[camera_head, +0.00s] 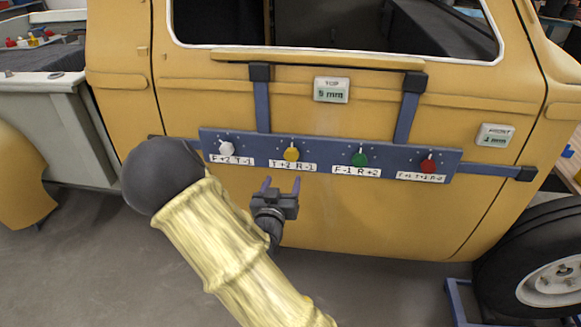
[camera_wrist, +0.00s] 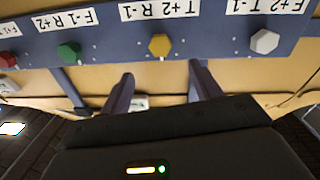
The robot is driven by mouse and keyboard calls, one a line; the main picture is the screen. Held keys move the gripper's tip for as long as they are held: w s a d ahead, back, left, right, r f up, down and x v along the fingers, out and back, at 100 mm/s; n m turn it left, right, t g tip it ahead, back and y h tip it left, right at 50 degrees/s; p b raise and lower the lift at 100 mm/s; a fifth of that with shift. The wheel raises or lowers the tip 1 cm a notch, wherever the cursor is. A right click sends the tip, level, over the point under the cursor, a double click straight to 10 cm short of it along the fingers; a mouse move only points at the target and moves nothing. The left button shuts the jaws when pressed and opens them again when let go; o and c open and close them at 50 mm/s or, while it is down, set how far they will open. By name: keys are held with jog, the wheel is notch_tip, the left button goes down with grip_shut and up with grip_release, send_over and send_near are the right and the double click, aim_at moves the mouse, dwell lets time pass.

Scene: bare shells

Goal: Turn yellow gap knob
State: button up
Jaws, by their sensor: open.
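The yellow knob (camera_head: 291,154) is on the blue panel (camera_head: 320,142) fixed across the yellow car door, above a label reading "T+2 R-1". It also shows in the wrist view (camera_wrist: 160,45), where the picture is upside down. My gripper (camera_head: 281,184) is just below the yellow knob in the head view, its two fingers apart and empty. In the wrist view the fingertips (camera_wrist: 161,74) are spread to either side of the knob's line, and no contact shows.
A white knob (camera_head: 226,147) is left of the yellow one; a green knob (camera_head: 360,159) and a red knob (camera_head: 428,165) are to its right. Small displays, one reading "5 mm" (camera_head: 331,90) and another (camera_head: 495,136), are on the door. A wheel (camera_head: 545,270) stands at lower right.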

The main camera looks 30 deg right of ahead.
aim_at(291, 158)
jog(key=p+x, duration=0.1)
jog(key=x, duration=1)
jog(key=shift+c, duration=0.4)
jog(key=c, duration=0.9)
jog(key=shift+n, duration=0.4)
jog(key=n, duration=0.4)
jog(key=shift+f, duration=0.1)
jog(key=shift+n, duration=2.1)
